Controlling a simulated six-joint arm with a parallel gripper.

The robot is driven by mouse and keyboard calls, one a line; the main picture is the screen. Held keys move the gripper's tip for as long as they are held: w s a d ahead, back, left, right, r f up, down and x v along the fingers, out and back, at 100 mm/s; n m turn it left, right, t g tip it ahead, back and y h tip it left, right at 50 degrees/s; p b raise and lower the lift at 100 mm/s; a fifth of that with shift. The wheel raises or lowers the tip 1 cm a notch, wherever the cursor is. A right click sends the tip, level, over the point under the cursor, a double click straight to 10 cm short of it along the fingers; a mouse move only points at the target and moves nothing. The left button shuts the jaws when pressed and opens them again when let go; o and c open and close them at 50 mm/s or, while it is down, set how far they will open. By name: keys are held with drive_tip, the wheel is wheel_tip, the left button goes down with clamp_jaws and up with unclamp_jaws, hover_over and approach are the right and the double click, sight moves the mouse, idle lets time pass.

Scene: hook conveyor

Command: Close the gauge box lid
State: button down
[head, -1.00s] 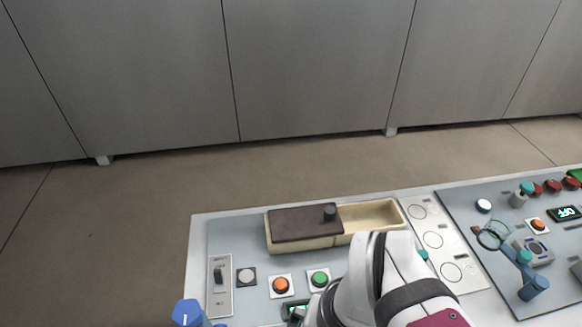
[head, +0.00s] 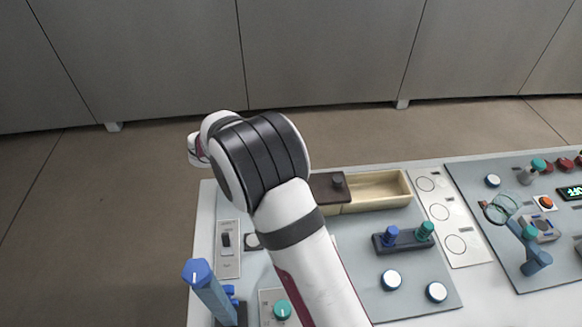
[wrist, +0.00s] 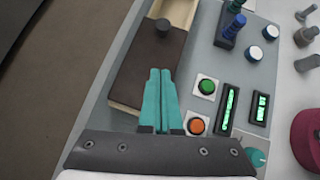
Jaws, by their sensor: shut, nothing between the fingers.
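The gauge box is a long cream tray (head: 380,190) on the panel, with a dark brown flat lid (head: 325,194) bearing a round dark knob (head: 337,180). The lid covers the left part and the right part stands open and looks empty. My arm hides the box's left end in the head view. In the wrist view the lid (wrist: 140,65) lies beneath my gripper (wrist: 160,71), whose teal fingers are shut together and empty. The fingertips point towards the knob (wrist: 162,25) with a gap in the picture; their height above the lid is unclear. My gripper is hidden in the head view.
Beside the box are a green button (wrist: 207,86), an orange button (wrist: 197,125) and lit green displays (wrist: 229,104). A blue-and-green switch block (head: 404,241) stands right of my arm. A blue post (head: 205,290) rises at the panel's front left.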

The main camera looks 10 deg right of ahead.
sight(332, 185)
drive_tip(key=x, duration=0.6)
drive_tip(key=shift+s, duration=0.1)
drive_tip(key=d, duration=0.1)
drive_tip(key=w+d, duration=0.1)
drive_tip(key=d, duration=0.1)
drive_tip(key=shift+d, duration=0.45)
drive_tip(key=d, duration=1.8)
drive_tip(key=shift+d, duration=0.2)
drive_tip(key=shift+r, duration=0.1)
drive_tip(key=shift+w, duration=0.1)
